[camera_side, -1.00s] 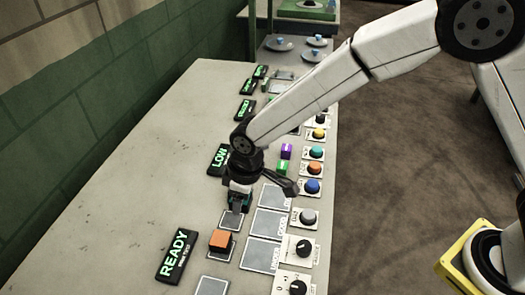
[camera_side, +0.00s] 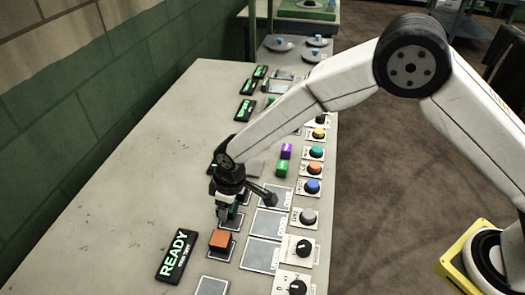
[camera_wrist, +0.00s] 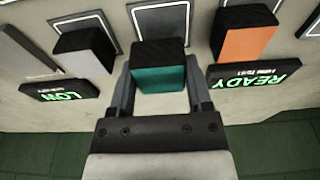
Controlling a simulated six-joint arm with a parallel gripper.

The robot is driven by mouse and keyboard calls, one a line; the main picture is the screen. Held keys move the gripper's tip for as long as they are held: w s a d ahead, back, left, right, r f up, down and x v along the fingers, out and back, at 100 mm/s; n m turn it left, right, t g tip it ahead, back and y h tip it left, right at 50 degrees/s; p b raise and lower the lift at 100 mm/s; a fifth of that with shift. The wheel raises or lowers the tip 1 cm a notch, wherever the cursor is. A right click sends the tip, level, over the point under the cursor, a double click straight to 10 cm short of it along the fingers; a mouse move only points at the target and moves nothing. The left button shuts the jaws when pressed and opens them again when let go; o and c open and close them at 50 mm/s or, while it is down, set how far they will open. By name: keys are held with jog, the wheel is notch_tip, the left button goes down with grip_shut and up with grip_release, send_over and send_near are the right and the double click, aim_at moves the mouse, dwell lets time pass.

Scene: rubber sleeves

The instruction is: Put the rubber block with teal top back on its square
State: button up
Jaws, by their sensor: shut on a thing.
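The block with the teal top (camera_wrist: 158,79) has dark sides and is between the fingers of my gripper (camera_wrist: 158,92) in the wrist view. My gripper is shut on it. A grey square with a pale border (camera_wrist: 160,17) shows just beyond the block, whose dark side overlaps the square's near edge in that view. In the side view my gripper (camera_side: 227,216) is low over the bench, just left of the square (camera_side: 237,221), and mostly hides the block. I cannot tell whether the block touches the bench.
An orange-topped block (camera_side: 221,240) stands close by, near the READY sign (camera_side: 177,256). A grey-topped block (camera_wrist: 86,50) stands on the other side, by the LOW sign (camera_wrist: 58,90). Larger panels and knobs line the right edge. The bench's left part is clear.

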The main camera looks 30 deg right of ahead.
aim_at(235, 206)
jog(key=shift+f, duration=1.1)
jog(key=shift+f, duration=0.15)
jog(key=o, duration=1.2)
jog(key=shift+s+d+r, duration=0.2)
jog(key=shift+s+r, duration=0.05)
jog(key=shift+r, duration=1.8)
jog(key=shift+s+d+r, duration=0.2)
jog(key=shift+d+r, duration=0.05)
jog(key=shift+r, duration=1.75)
jog(key=shift+s+d+r, duration=0.2)
jog(key=shift+s+r, duration=0.05)
jog(key=shift+r, duration=1.8)
